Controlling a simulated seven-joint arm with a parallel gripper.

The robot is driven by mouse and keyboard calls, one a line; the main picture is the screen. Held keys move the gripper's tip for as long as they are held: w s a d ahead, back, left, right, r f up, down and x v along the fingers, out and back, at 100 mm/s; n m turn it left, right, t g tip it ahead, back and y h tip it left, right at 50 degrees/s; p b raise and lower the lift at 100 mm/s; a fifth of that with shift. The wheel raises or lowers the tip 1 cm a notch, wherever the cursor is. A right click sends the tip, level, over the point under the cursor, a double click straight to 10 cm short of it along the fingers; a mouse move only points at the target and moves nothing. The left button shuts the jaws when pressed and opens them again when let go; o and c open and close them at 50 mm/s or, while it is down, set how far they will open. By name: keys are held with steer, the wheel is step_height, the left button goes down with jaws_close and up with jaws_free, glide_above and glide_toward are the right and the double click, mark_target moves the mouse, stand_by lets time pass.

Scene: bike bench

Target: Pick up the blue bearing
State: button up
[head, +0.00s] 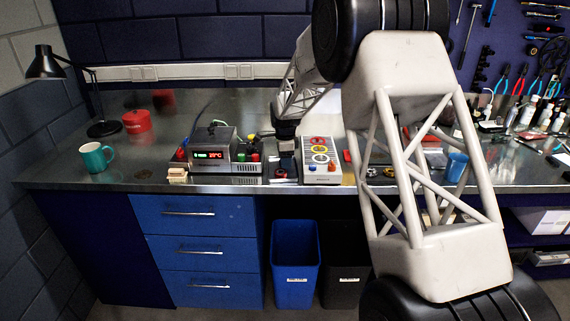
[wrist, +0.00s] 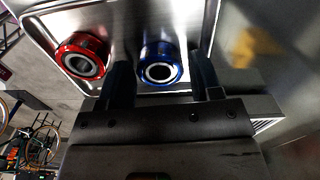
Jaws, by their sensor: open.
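The blue bearing (wrist: 160,64), a blue ring with a dark centre, rests on a shiny metal tray (wrist: 118,18) in the wrist view. My gripper (wrist: 163,75) is open, with one dark finger on either side of the bearing in that view. I cannot tell whether the fingers touch it. A red bearing (wrist: 82,55) sits to its left, outside the left finger. In the head view my gripper (head: 287,160) is low over the bench, left of a grey panel with coloured rings; the blue bearing cannot be made out there.
The grey ring panel (head: 320,158) stands close on the right of my gripper. A box with a green and red display (head: 212,147) stands to the left. A teal mug (head: 96,158) and a red tin (head: 137,121) are farther left, with bare metal bench around them.

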stand_by(0.4)
steer(key=c, duration=0.7)
steer(key=shift+r, duration=0.15)
steer(key=shift+r, duration=1.5)
steer(key=shift+s+d+r, duration=0.1)
steer(key=shift+s+r, duration=0.05)
steer(key=shift+s, duration=0.2)
steer(key=s+d+r, duration=0.1)
steer(key=s+d, duration=0.2)
steer(key=s, duration=1.2)
steer(key=shift+r, duration=0.2)
steer(key=shift+d, duration=0.1)
